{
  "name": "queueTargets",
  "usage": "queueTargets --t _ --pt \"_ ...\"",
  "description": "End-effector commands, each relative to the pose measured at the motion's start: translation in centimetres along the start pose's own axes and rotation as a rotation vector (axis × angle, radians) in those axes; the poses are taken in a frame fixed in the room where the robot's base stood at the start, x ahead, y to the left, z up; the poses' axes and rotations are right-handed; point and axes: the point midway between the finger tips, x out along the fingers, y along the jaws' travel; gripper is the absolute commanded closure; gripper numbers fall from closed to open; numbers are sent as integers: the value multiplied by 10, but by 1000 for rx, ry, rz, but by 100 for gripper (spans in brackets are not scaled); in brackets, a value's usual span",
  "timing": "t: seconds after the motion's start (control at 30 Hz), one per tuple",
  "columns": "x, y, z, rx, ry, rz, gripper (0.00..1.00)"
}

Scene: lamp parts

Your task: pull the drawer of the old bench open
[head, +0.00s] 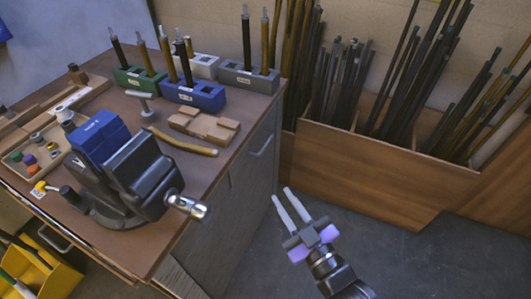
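The old bench (228,165) has a brown top and fills the left of the head view. Its grey right face carries a bar handle (262,146) near the top, and the panel there looks closed. Another pale handle (55,240) shows under the top's front edge at lower left. I cannot tell for certain which handle belongs to the drawer. My gripper (282,193) is to the right of the bench, below the bar handle in the picture and apart from it. Its two pale fingers are parallel with a gap between them, and nothing is held.
A black and blue vise (130,175) sits at the bench's front corner, its silver handle end jutting out. Blocks with upright rods (195,95) stand along the back. Wooden bins (380,175) of dark rods stand at right. Grey floor (400,260) is clear around my arm.

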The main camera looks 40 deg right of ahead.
Motion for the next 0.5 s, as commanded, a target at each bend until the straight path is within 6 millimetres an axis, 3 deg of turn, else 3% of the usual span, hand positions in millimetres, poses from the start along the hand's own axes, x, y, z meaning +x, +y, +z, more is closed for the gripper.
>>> queueTargets --t 0.03,0.3,0.4,0.5 --pt "22 4 18 -57 17 30 80" --pt "127 37 76 -483 34 159 80" --pt "160 49 95 -689 8 187 80" --pt "176 51 110 -865 -25 185 80"
